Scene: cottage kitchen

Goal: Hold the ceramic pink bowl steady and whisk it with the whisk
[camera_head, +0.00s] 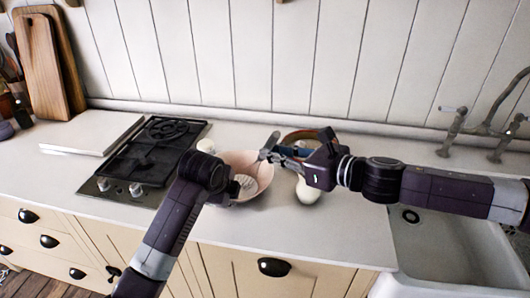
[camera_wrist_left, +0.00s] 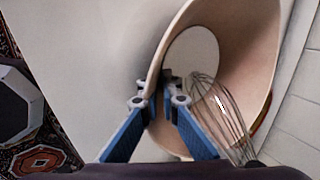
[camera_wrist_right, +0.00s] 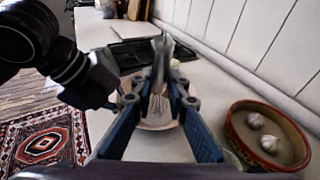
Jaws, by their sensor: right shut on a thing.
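The pink bowl (camera_head: 262,170) stands on the counter right of the stove. In the left wrist view the bowl (camera_wrist_left: 235,50) is tilted in the picture. My left gripper (camera_head: 236,188) is at the bowl's near-left rim; its fingers (camera_wrist_left: 160,85) lie on either side of the wall, closed on it. My right gripper (camera_head: 277,153) is shut on the whisk handle (camera_head: 268,145), above the bowl's right side.
A reddish-brown dish (camera_wrist_right: 236,132) with garlic bulbs stands behind the right gripper. A white rounded item (camera_head: 308,190) is right of the bowl, another (camera_head: 205,145) left of it. A black stove (camera_head: 145,155) lies left, a sink (camera_head: 440,250) right. The front counter is clear.

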